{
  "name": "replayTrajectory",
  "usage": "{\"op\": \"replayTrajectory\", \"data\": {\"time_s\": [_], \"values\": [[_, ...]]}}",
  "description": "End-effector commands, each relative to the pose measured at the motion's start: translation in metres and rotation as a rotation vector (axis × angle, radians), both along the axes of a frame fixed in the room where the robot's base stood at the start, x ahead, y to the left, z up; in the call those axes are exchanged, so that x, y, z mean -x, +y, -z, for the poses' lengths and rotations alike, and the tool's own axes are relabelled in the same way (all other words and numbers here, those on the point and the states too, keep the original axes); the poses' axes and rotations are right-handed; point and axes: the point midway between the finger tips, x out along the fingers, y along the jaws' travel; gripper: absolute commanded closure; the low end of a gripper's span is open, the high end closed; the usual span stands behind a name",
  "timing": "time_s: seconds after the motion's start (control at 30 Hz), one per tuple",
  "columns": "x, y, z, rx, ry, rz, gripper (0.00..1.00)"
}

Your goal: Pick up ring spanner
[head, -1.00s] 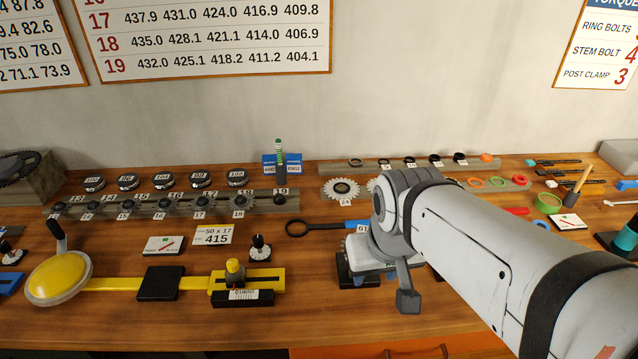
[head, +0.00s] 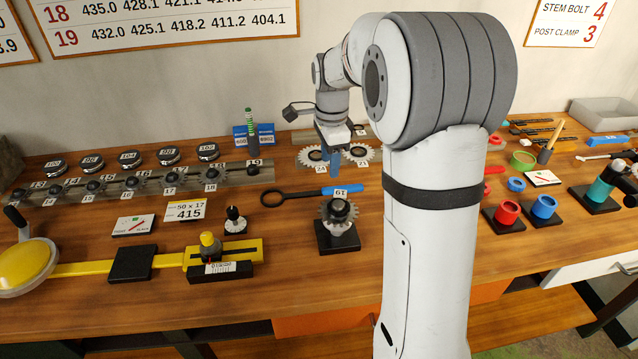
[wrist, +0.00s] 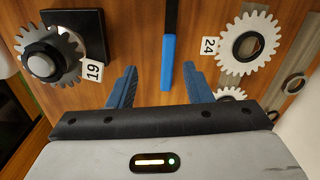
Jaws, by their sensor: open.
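The ring spanner (head: 300,195) lies flat on the wooden bench, its black ring to the left and its blue handle to the right in the head view. In the wrist view its black shaft and blue handle (wrist: 168,62) run up the picture. My gripper (head: 335,168) is open and empty, behind the spanner's handle end in the head view. In the wrist view the end of the blue handle lies between the two blue fingers of my gripper (wrist: 160,70) as pictured, apart from both. The height gap between them is hard to judge.
A cog on a black stand (head: 338,225) is just in front of the handle, marked 19 (wrist: 93,71). Flat cogs, including the one marked 24 (wrist: 248,43), lie behind. A row of cogs on a rail (head: 130,182) is to the left.

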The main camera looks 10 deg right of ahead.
Motion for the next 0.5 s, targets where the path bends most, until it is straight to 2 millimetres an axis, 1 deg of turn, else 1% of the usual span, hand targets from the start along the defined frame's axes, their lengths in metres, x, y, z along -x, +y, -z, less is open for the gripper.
{"op": "replayTrajectory", "data": {"time_s": [0.03, 0.17, 0.27, 0.5], "values": [[-0.009, -0.002, 0.007, -0.002, 0.008, 0.047, 0.55], [-0.019, -0.004, 0.016, -0.002, 0.02, 0.123, 0.55], [-0.02, -0.004, 0.023, -0.003, 0.022, 0.138, 0.55], [-0.019, -0.002, 0.05, -0.002, 0.023, 0.135, 0.55]]}}
